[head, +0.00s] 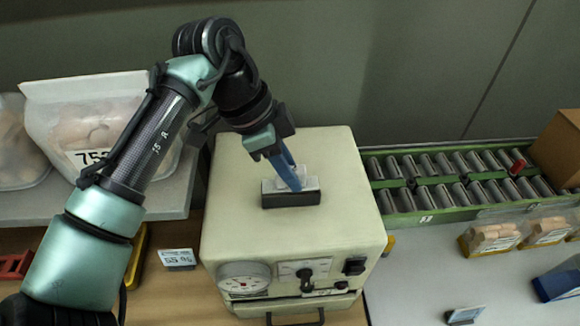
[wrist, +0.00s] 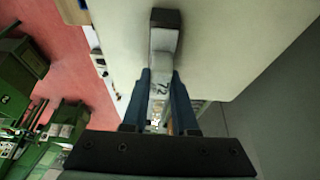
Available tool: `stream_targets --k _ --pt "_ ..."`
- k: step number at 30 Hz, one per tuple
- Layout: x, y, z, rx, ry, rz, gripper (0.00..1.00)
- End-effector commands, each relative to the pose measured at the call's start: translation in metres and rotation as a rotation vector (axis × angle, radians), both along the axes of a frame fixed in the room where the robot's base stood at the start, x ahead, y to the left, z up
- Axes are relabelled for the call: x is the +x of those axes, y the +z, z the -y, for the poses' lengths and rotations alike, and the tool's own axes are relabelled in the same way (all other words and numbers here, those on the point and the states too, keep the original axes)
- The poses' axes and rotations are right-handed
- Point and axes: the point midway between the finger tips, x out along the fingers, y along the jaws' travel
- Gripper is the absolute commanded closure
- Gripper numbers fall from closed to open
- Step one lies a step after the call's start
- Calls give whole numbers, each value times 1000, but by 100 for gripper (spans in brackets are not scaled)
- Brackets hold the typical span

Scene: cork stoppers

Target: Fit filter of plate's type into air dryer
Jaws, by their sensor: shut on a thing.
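The air dryer (head: 235,195) is a cream box with a gauge, knob and switch on its front. A dark rectangular socket (head: 291,200) stands on its top. My gripper (head: 288,178) has its blue fingers shut on a pale filter block (head: 312,183). The filter is at the socket, lined up along it; how deep it sits I cannot tell. In the wrist view the filter (wrist: 161,85) shows a marking like "72" between the fingers, with the dark socket (wrist: 166,18) at its far end. A small plate (head: 177,259) stands left of the dryer; its text is unclear.
A bag of corks (head: 95,125) sits on a shelf at left. A green roller conveyor (head: 440,212) runs at right, with a cardboard box (head: 562,150) at its end. Cork packs (head: 492,238) and a blue tray (head: 557,283) lie on the right-hand surface.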

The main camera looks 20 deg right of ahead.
Motion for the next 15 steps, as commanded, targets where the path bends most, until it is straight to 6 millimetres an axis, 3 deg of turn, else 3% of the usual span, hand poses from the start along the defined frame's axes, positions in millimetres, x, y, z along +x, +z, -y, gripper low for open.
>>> stream_targets --k 12,13,15 --pt "0 -6 0 0 0 1 100" --pt "0 -6 0 0 -1 1 68" --pt "0 -6 0 0 -1 1 55"
